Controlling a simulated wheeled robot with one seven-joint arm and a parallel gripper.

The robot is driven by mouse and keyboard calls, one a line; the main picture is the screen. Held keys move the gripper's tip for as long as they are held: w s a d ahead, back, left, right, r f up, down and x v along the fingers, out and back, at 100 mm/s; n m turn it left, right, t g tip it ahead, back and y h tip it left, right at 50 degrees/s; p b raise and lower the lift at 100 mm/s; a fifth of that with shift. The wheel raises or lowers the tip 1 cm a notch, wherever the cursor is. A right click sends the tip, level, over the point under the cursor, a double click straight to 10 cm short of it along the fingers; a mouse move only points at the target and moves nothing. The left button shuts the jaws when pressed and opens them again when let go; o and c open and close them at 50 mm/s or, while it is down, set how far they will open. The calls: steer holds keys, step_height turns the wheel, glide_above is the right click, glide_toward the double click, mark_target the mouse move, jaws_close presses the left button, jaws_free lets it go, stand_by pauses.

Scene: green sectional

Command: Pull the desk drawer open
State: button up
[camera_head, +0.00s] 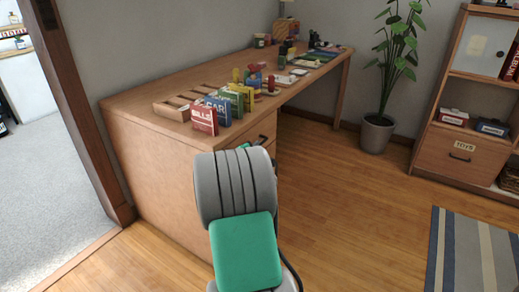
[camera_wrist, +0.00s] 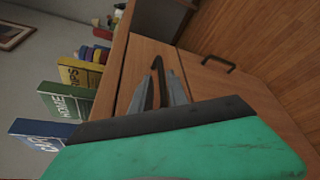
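The wooden desk (camera_head: 150,160) stands along the wall, and its drawer column faces right. The top drawer (camera_head: 240,143) has a dark bar handle (camera_head: 261,140) and looks shut. In the wrist view the picture is turned sideways, and the top drawer front (camera_wrist: 140,62) lies ahead of my gripper (camera_wrist: 160,82). The grey fingers are apart, with the dark handle (camera_wrist: 158,67) showing at and between their tips. Whether they touch it is unclear. In the head view my arm hides the gripper and most of the drawer fronts.
A lower drawer with another dark handle (camera_wrist: 218,63) is beside it in the wrist view. A red book (camera_head: 204,120) and several other books stand near the desk edge above the drawers. A potted plant (camera_head: 377,130), a shelf (camera_head: 430,150) and a striped rug (camera_head: 475,255) are to the right. The floor between is clear.

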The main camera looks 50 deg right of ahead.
mark_target(261, 144)
steer(key=x, duration=0.2)
steer(key=b+x, duration=0.1)
steer(key=x, duration=0.2)
steer(key=shift+f, duration=0.25)
steer(key=shift+w+d, duration=0.2)
steer(key=shift+d, duration=0.3)
steer(key=shift+c, duration=0.4)
jaws_close()
